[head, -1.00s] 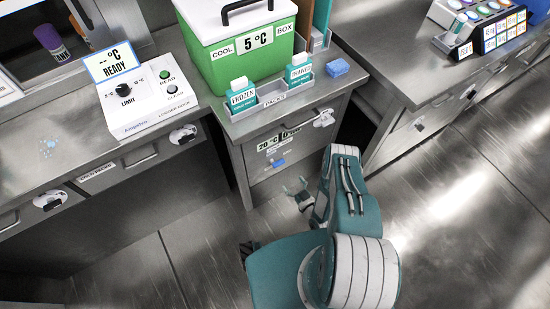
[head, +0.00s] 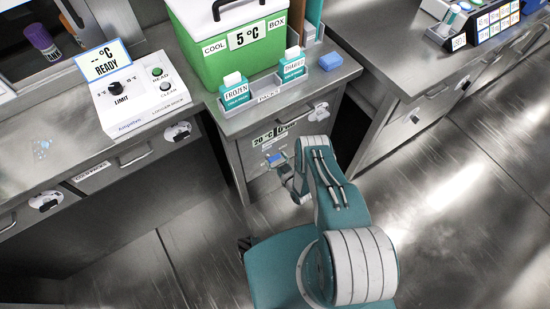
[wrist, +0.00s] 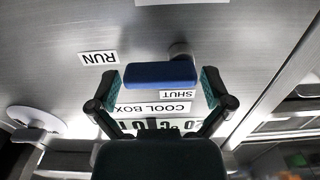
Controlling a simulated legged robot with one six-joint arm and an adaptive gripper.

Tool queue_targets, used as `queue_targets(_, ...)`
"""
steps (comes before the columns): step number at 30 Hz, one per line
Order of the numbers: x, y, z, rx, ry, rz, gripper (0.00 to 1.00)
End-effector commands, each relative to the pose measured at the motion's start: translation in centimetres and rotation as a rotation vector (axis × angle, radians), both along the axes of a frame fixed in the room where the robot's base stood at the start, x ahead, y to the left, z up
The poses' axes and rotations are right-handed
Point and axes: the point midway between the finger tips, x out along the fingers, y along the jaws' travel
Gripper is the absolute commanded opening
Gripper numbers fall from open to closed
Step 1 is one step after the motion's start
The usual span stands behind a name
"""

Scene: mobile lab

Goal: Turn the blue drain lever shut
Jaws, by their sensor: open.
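The blue drain lever (head: 274,157) is on the front of the cabinet under the cool box. In the wrist view, the blue lever (wrist: 160,75) lies sideways, with a round metal pivot (wrist: 180,49) behind its right part. A RUN label (wrist: 98,58) is at its left and a SHUT label (wrist: 178,94) just below, both upside down. My gripper (wrist: 160,88) is open, one fingertip near each end of the lever. I cannot tell whether either touches it. In the head view my gripper (head: 283,170) is at the cabinet front, partly hidden by my arm.
The green cool box (head: 240,50) stands on the cabinet, behind a tray (head: 265,95) with two cold packs. A blue block (head: 331,61) lies beside them. A white latch (head: 319,112) juts from the cabinet front above right. Open floor (head: 430,230) lies to the right.

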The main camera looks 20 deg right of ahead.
Motion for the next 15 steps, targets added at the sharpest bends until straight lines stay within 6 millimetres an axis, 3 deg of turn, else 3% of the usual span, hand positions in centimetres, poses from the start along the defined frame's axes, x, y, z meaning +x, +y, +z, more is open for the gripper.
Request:
queue_targets(2,-0.02,-0.01,0.0,0.0,0.0,0.0,1.0)
queue_targets(5,-0.02,-0.01,0.0,0.0,0.0,0.0,0.6)
queue_targets(6,-0.02,-0.02,0.0,0.0,0.0,0.0,0.42)
queue_targets(7,-0.02,-0.02,0.01,-0.001,0.0,0.0,0.35)
queue_targets(15,0.03,-0.01,0.06,-0.009,-0.004,0.001,0.35)
